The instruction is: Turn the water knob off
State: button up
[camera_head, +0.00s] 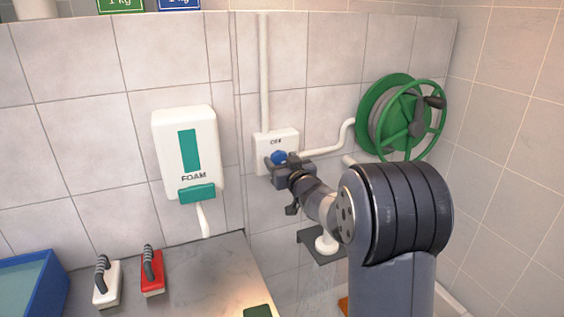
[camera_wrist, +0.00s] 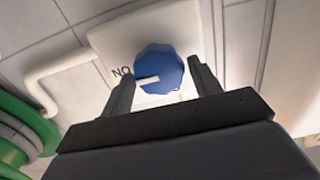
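The water knob (camera_wrist: 160,66) is blue and round with a white pointer mark. It sits on a white wall plate (camera_wrist: 108,42). In the wrist view the pointer aims left, at letters that read as an upside-down "ON". In the head view the knob (camera_head: 279,157) shows under the word "OFF", partly hidden by my gripper (camera_head: 271,163). In the wrist view my gripper (camera_wrist: 163,84) is open, with one finger on each side of the knob and slim gaps between. I cannot tell how deep the fingers reach.
A green hose reel (camera_head: 372,112) hangs right of the plate, with white pipes beside it. A foam dispenser (camera_head: 186,140) is left. Below are a white brush (camera_head: 107,284), a red brush (camera_head: 152,272) and a blue tub (camera_head: 50,290). Faint water-like streaks show below a small dark shelf (camera_head: 310,242).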

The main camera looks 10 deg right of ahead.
jog(key=c, duration=0.7)
jog(key=n+b, duration=0.2)
jog(key=b, duration=0.1)
jog(key=shift+f+n, duration=0.25)
jog(key=shift+n, duration=0.15)
jog(key=n+b, duration=0.3)
jog(key=shift+a+n, duration=0.15)
jog(key=shift+n, duration=0.15)
jog(key=n+b, duration=0.4)
jog(key=n, duration=0.2)
jog(key=shift+a+b, duration=0.1)
jog(key=shift+b, duration=0.2)
jog(key=n+b, duration=0.2)
jog(key=n, duration=0.3)
jog(key=shift+n, duration=0.3)
